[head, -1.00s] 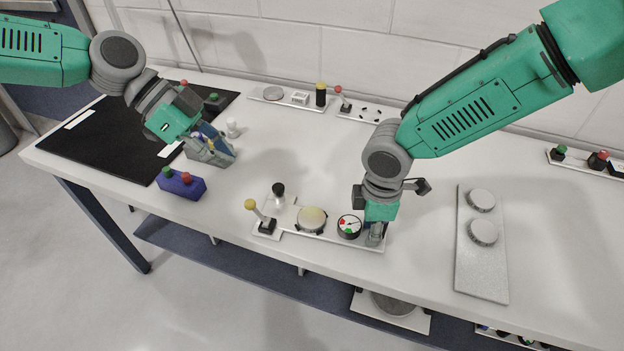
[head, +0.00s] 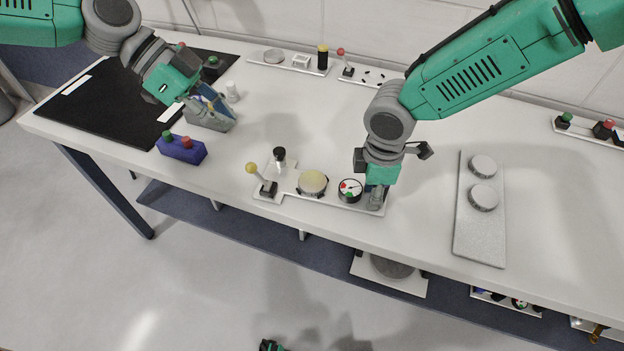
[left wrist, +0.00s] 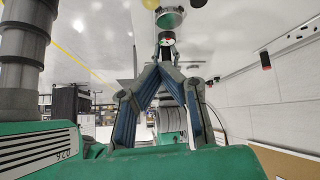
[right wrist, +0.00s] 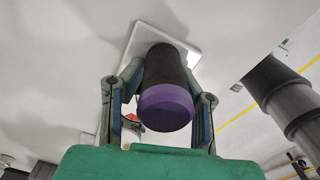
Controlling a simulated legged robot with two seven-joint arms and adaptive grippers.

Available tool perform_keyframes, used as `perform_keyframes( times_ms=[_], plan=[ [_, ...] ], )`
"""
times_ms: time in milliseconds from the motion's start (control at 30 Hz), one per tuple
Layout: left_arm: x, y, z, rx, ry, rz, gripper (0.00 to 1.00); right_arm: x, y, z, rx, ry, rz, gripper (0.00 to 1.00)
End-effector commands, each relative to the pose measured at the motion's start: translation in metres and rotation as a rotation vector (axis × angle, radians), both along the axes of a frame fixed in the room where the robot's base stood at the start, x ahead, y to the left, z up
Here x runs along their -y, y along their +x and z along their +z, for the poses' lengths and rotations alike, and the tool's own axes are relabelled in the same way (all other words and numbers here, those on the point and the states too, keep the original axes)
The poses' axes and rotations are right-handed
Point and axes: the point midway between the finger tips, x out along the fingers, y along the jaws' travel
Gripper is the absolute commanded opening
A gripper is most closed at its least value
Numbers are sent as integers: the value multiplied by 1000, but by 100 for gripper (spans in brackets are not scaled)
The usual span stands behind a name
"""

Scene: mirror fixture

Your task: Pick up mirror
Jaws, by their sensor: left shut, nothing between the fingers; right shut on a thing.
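A round tan disc (head: 312,183) with dark clips at its edge sits on a white panel (head: 289,190) near the table's front edge. I cannot tell for sure which thing is the mirror. My right gripper (head: 375,203) is at the panel's right end, beside a round gauge (head: 349,190). In the right wrist view it is shut on a dark cylinder with a purple end (right wrist: 167,90); the panel lies behind it. My left gripper (head: 228,122) is shut and empty above the table at left. Its fingers meet in the left wrist view (left wrist: 165,68).
The panel also bears a yellow-knobbed lever (head: 260,180) and a black-topped knob (head: 279,157). A blue button box (head: 182,151) and a black mat (head: 110,105) are at left. A grey plate with two discs (head: 480,240) lies at right. The table middle is clear.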

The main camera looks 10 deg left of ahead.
Motion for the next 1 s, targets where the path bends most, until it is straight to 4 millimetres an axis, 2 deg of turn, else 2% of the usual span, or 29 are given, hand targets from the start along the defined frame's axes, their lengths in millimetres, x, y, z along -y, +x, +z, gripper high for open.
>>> perform_keyframes(
  times_ms=[267,300,467,667,1000],
  plan=[
    [0,0,0,0,0,0,0,-1,-2,-2,-3,2,2,0],
    [0,0,0,0,0,0,4,-1,-2,-2,-3,2,2,0],
    [4,1,-1,-20,17,18,60,-1,-2,-2,-3,2,2,0],
    [27,3,-5,-143,126,148,62,0,-2,-2,-3,2,2,0],
    [79,7,-18,-355,384,585,62,0,-1,-1,-2,2,1,0]
  ],
)
